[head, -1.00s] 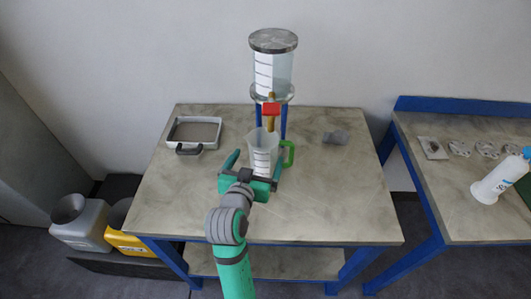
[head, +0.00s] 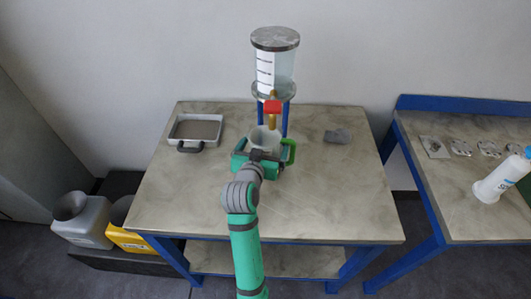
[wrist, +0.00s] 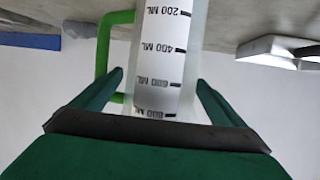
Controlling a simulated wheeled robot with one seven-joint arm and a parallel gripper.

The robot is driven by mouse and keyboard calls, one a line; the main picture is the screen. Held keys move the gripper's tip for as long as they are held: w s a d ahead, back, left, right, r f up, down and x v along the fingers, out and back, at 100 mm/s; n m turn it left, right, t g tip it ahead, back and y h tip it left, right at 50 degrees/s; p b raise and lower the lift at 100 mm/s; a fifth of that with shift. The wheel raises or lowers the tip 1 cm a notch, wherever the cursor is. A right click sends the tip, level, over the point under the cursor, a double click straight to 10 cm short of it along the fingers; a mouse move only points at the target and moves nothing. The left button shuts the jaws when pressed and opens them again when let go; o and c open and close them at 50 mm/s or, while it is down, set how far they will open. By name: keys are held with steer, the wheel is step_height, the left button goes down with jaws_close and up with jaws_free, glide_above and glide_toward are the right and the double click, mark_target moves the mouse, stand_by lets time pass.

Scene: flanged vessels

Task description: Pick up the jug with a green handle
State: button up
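The clear jug (head: 264,137) with a white scale strip and a green handle (head: 289,151) stands on the table under the tap. In the wrist view, which looks upside down, the jug (wrist: 170,55) fills the middle, with its handle (wrist: 103,50) to the left. My gripper (wrist: 160,78) is open, with one finger on each side of the jug. A small gap shows at the left finger; the right finger appears close to the jug wall, and I cannot tell whether it touches. In the head view my gripper (head: 262,160) hides the jug's lower part.
A clear flanged vessel (head: 275,65) with a red-handled tap (head: 272,107) stands above the jug on blue legs. A grey tray (head: 195,130) lies at the left of the table (head: 310,205); a grey lump (head: 338,136) lies at the right. The front of the table is clear.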

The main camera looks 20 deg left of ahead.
steer(key=c, duration=1.3)
steer(key=shift+r, duration=0.1)
